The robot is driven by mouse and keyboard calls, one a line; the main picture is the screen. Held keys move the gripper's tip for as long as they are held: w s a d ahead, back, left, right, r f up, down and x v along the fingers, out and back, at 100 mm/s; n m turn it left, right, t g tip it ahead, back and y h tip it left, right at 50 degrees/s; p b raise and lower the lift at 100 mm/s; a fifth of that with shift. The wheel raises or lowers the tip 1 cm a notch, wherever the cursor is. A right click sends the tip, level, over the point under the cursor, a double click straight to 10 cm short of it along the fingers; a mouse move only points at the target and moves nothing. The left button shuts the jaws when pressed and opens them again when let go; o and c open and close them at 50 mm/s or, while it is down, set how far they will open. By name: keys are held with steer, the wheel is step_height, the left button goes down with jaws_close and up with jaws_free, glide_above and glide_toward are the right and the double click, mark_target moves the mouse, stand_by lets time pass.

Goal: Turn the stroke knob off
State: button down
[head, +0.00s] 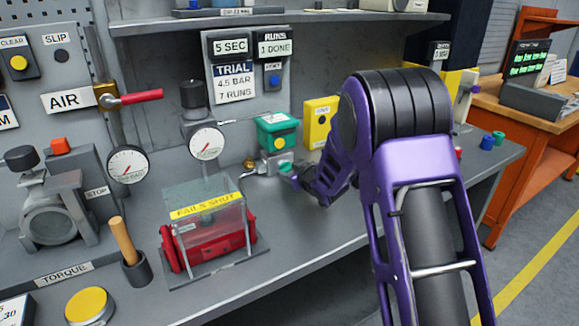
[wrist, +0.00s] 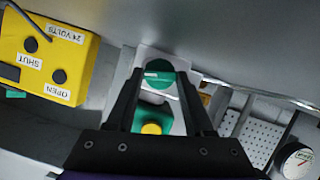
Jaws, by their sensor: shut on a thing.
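The stroke knob (wrist: 158,70), a round green knob with a pale line across its face, sits between my two fingertips in the wrist view. My gripper (wrist: 157,80) is shut on it, one dark finger on each side. In the head view the knob (head: 286,169) shows as a small teal spot in front of the green-topped unit (head: 277,131), with my gripper (head: 293,173) reaching it from the right. The unit's green part (wrist: 152,113) and yellow button (wrist: 151,128) show between the fingers in the wrist view. My wrist hides part of the bench there.
A yellow box (head: 319,122) marked OPEN, SHUT and 24 VOLTS stands right of the unit. A clear-covered red actuator (head: 208,240) marked FAILS SHUT stands left, with a pressure gauge (head: 206,144) above. The bench front (head: 300,258) is bare.

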steer(key=p, duration=0.1)
steer(key=m+p, duration=0.1)
steer(key=shift+d+r+m+g+y+p, duration=0.15)
steer(key=shift+d+m+g+y+p, duration=0.15)
steer(key=shift+g+y+p, duration=0.1)
steer(key=shift+a+f+m, duration=0.15)
steer(key=shift+f+m, duration=0.05)
steer(key=shift+m, duration=0.1)
steer(key=shift+c, duration=1.4)
jaws_free()
steer(key=shift+r, duration=0.1)
steer(key=p+v, duration=0.1)
steer(key=v, duration=1.6)
steer(key=shift+d+p, duration=0.3)
steer(key=shift+d, duration=0.05)
